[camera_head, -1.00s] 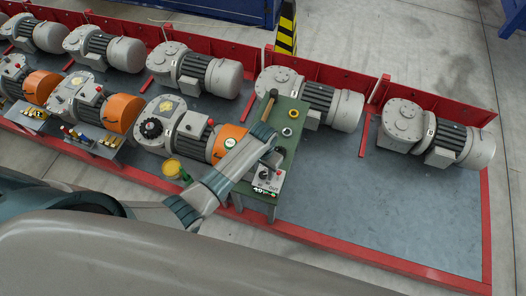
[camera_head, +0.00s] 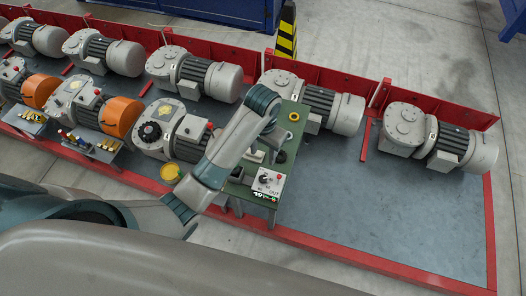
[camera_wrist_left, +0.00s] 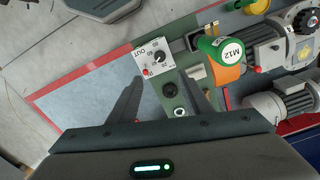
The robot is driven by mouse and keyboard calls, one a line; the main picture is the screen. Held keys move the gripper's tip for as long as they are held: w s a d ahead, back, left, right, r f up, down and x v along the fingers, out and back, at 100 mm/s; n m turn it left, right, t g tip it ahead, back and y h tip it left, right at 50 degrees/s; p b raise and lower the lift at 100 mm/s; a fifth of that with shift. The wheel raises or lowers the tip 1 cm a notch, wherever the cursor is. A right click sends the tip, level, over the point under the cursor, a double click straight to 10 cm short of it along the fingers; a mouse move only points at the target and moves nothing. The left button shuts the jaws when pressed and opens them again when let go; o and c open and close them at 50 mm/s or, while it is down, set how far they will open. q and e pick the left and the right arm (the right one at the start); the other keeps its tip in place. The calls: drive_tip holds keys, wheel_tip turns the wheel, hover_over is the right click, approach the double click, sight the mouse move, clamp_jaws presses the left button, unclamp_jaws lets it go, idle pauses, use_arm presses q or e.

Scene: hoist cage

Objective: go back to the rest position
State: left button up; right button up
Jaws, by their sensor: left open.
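My left arm comes in from the left in the head view. Its wrist bends over the narrow green table, and the jaws are hidden there. In the left wrist view my left gripper (camera_wrist_left: 161,75) is open, with nothing between its fingers. The green table (camera_head: 284,168) lies below it, with a black ring (camera_head: 281,157) and a yellow ring (camera_head: 294,117) on top. A white control box (camera_head: 268,184) sits at the table's near end and also shows in the left wrist view (camera_wrist_left: 152,58). My right gripper is not in view.
Grey motors (camera_head: 440,142) stand in rows on a red-edged platform. A yellow container (camera_head: 170,172) stands left of the table. The platform floor (camera_head: 400,210) at the right is clear.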

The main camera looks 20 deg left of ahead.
use_arm(q)
drive_tip(key=shift+r, duration=0.15)
idle(0.5)
drive_tip(key=s+a+f+t, duration=0.1)
drive_tip(key=s+a+f, duration=0.1)
drive_tip(key=s, duration=0.5)
drive_tip(key=s+a+f+t, duration=0.1)
drive_tip(key=s+f, duration=0.1)
drive_tip(key=s, duration=0.4)
drive_tip(key=s+a+r+n+t, duration=0.1)
drive_tip(key=s+a+r, duration=0.15)
drive_tip(key=s, duration=0.35)
drive_tip(key=s+a+r+t, duration=0.1)
drive_tip(key=s+a+r, duration=0.15)
drive_tip(key=s, duration=0.35)
wheel_tip(320, 180, down, 36)
drive_tip(key=s+f+g+b, duration=0.1)
drive_tip(key=g+b, duration=0.1)
drive_tip(key=b, duration=0.5)
drive_tip(key=s+a+f+b, duration=0.1)
drive_tip(key=s+f+b, duration=0.2)
drive_tip(key=s+f, duration=0.6)
drive_tip(key=s+a+f+g+b, duration=0.1)
drive_tip(key=s+a+f+b, duration=0.1)
drive_tip(key=s+f, duration=0.7)
wheel_tip(320, 180, down, 4)
drive_tip(key=shift+a+f+b, duration=0.2)
drive_tip(key=shift+f+b, duration=0.05)
drive_tip(key=shift+b, duration=0.15)
